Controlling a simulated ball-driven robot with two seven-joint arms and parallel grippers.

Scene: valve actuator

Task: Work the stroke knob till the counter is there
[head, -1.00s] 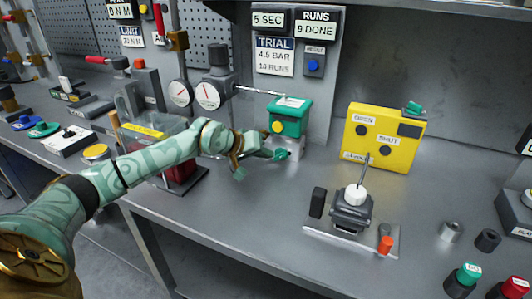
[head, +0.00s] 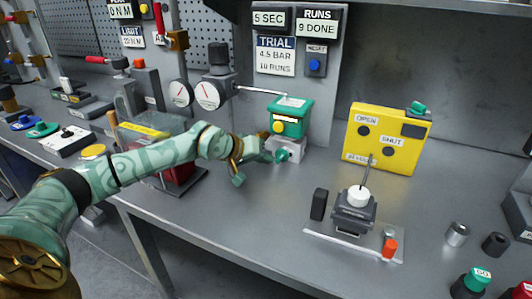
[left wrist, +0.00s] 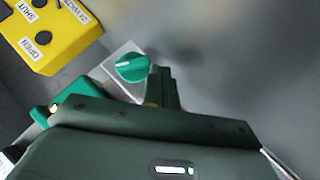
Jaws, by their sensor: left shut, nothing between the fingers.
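The green knob (head: 283,156) sits on the white block under the green actuator box (head: 291,121), whose front window shows a pale yellow bar. I cannot read a label on the knob. The knob also shows in the left wrist view (left wrist: 132,67), with a white pointer line. My left gripper (head: 265,156) is shut and empty, close beside the knob; its fingers (left wrist: 163,80) show just right of the knob in the wrist view, and I cannot tell whether they touch. The counter (head: 317,22) reads 9 DONE under RUNS. My right gripper is not in view.
A trial card (head: 276,56) reads 4.5 BAR, its runs figure unclear. A 5 SEC display (head: 270,19) and a blue-button reset box (head: 314,62) are near it.

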